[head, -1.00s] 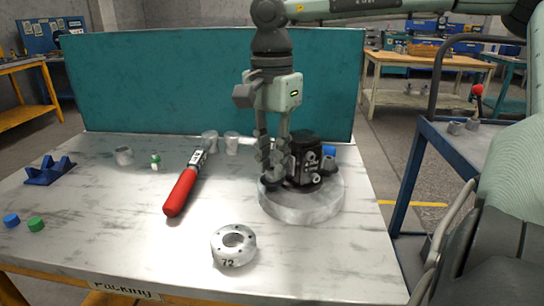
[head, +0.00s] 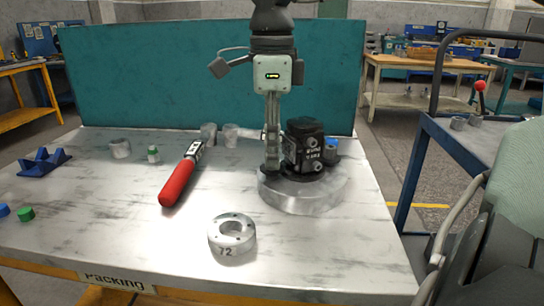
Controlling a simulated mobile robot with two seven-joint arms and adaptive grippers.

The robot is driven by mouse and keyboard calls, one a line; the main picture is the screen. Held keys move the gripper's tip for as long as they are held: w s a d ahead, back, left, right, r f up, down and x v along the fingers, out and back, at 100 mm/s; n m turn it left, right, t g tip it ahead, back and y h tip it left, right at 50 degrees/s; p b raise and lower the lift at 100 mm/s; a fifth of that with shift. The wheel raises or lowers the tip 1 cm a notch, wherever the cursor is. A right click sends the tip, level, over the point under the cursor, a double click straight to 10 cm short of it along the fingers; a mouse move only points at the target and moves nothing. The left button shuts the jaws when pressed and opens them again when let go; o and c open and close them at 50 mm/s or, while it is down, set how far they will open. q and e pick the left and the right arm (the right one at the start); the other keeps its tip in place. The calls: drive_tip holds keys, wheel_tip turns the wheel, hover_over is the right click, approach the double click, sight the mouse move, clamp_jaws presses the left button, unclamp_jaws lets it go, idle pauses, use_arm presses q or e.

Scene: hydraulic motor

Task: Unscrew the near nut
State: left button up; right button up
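The black hydraulic motor (head: 304,148) stands upright on a round light-grey base (head: 305,198) at the right of the table. My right gripper (head: 271,166) points straight down just left of the motor, its fingertips low at the base's left edge. Its fingers are seen edge-on and overlap, so the gap between them is hidden. I cannot make out the near nut; the fingertips cover the spot beside the motor's left foot. A small grey piece (head: 330,157) shows at the motor's right side. My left gripper is not in view.
A red-handled tool (head: 178,184) lies left of the base. A grey ring marked 72 (head: 232,234) sits in front. Grey cups (head: 230,134), green and blue caps (head: 26,214) and a blue holder (head: 44,162) lie around. A teal panel (head: 200,80) stands behind.

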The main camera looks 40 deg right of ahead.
drive_tip(key=shift+m, duration=0.3)
drive_tip(key=shift+c, duration=0.3)
clamp_jaws()
drive_tip(key=shift+r+n+p, duration=0.2)
drive_tip(key=shift+n+p, duration=0.5)
drive_tip(key=shift+n, duration=0.2)
drive_tip(key=shift+n+p, duration=0.3)
drive_tip(key=shift+n, duration=0.5)
drive_tip(key=shift+f+n, duration=0.15)
drive_tip(key=shift+n, duration=1.05)
drive_tip(key=shift+p, duration=0.3)
